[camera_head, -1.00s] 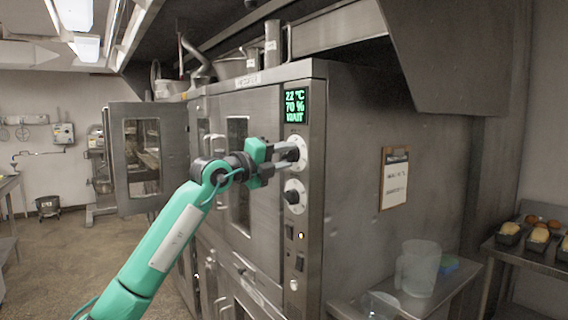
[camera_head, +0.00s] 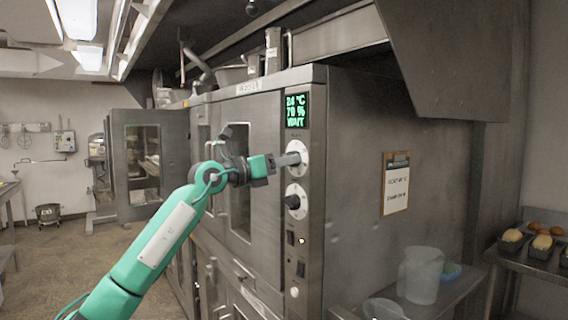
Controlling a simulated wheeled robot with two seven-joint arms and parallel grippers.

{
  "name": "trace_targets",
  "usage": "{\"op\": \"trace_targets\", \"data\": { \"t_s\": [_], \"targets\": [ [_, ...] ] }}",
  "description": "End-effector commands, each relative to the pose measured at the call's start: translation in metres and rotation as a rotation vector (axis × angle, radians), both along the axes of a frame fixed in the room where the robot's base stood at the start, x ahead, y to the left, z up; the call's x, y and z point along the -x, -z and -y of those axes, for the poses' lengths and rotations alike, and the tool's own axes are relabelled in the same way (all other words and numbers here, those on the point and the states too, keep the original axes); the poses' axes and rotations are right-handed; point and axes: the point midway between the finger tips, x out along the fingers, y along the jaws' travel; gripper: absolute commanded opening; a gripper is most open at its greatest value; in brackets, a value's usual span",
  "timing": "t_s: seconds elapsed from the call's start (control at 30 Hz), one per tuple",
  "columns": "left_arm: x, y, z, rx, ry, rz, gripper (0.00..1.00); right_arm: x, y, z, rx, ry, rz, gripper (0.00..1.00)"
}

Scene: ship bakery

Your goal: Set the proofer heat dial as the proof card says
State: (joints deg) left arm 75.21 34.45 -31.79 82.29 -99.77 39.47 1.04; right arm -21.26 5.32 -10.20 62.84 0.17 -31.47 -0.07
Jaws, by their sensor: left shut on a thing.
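The steel proofer (camera_head: 355,130) has a front control strip with a green display (camera_head: 297,110) that appears to read 24 °C, 70 %, WAIT. Below it are an upper dial (camera_head: 304,150) on a white disc and a lower black dial (camera_head: 292,202) on a white disc. My left gripper (camera_head: 293,159) is shut on the upper dial's knob, which its fingers largely hide. The proof card (camera_head: 396,186) is on a brown clipboard on the proofer's side; its writing is too small to read surely. My right gripper is not in view.
A door (camera_head: 137,165) stands open at the left. Small switches (camera_head: 300,267) sit below the dials. A clear jug (camera_head: 420,275) stands on a low side table at the right front. Bread tins (camera_head: 541,246) are on a rack at far right.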

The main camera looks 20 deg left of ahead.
Motion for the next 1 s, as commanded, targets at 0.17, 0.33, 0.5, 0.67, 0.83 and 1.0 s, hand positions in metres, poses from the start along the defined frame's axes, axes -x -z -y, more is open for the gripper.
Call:
{"op": "trace_targets", "data": {
  "t_s": [0.17, 0.33, 0.5, 0.67, 0.83, 1.0],
  "targets": [
    [-0.0014, 0.0036, 0.0006, -0.137, 0.003, 0.096, 0.14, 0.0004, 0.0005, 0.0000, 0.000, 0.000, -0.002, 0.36],
    [-0.0018, 0.0039, 0.0007, -0.265, 0.004, 0.194, 0.14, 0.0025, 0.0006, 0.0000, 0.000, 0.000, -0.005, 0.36],
    [-0.0023, 0.0028, -0.0004, -0.392, 0.004, 0.294, 0.14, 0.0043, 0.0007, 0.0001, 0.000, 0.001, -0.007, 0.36],
    [-0.0025, 0.0028, -0.0007, -0.512, 0.006, 0.388, 0.14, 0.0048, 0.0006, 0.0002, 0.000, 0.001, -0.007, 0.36],
    [-0.0029, 0.0017, -0.0016, -0.639, 0.004, 0.488, 0.14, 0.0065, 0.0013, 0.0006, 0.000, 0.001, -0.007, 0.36],
    [-0.0031, 0.0010, -0.0017, -0.767, 0.006, 0.587, 0.14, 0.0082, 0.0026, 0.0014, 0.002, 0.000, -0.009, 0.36]
  ]
}}
